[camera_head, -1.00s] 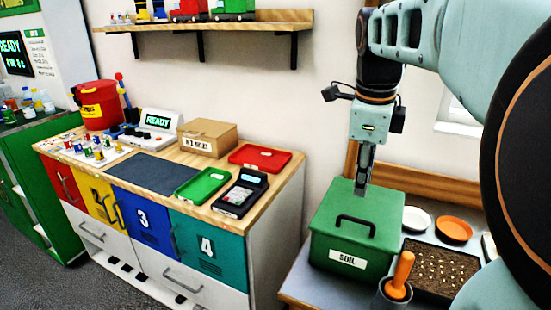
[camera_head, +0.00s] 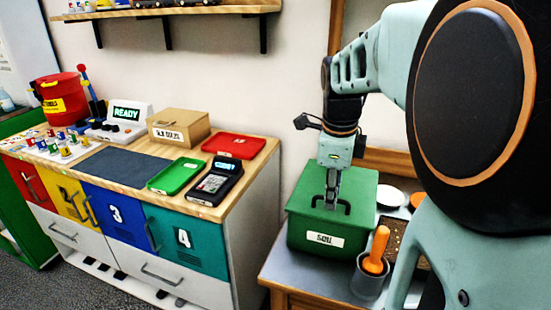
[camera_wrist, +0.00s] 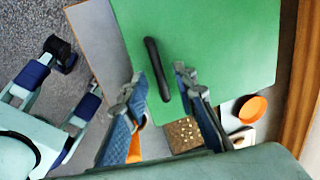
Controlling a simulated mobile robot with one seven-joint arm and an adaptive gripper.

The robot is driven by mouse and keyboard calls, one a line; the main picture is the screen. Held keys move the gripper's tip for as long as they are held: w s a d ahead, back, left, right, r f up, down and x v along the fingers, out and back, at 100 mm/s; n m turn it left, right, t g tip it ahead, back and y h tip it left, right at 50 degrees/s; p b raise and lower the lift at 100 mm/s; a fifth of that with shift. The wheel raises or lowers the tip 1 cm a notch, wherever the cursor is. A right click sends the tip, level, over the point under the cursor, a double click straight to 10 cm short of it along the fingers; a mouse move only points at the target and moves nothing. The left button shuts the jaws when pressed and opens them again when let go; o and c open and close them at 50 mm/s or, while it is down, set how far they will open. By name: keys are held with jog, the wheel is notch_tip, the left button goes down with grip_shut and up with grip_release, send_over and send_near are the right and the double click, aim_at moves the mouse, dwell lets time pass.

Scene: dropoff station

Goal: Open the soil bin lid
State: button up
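The green soil bin (camera_head: 315,238) with the white "SOIL" label stands on the grey table, its flat green lid (camera_head: 355,183) down on it. The lid's black bar handle (camera_head: 346,207) is partly hidden by my gripper (camera_head: 331,203) in the head view. In the wrist view the lid (camera_wrist: 225,40) fills the upper middle, and its handle (camera_wrist: 153,52) runs lengthwise between my two spread fingers. My gripper (camera_wrist: 158,76) is open with nothing held. I cannot tell how far the fingertips are above the lid.
On the grey table (camera_head: 282,268), a pot with an orange-handled tool (camera_head: 376,250) stands in front of the bin. A seed tray (camera_wrist: 183,134) and an orange dish (camera_wrist: 252,109) lie beside it. A cabinet (camera_head: 205,240) with several coloured doors stands to the left.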

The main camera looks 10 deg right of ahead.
jog(key=shift+c, duration=0.3)
grip_shut()
jog(key=shift+r, duration=0.2)
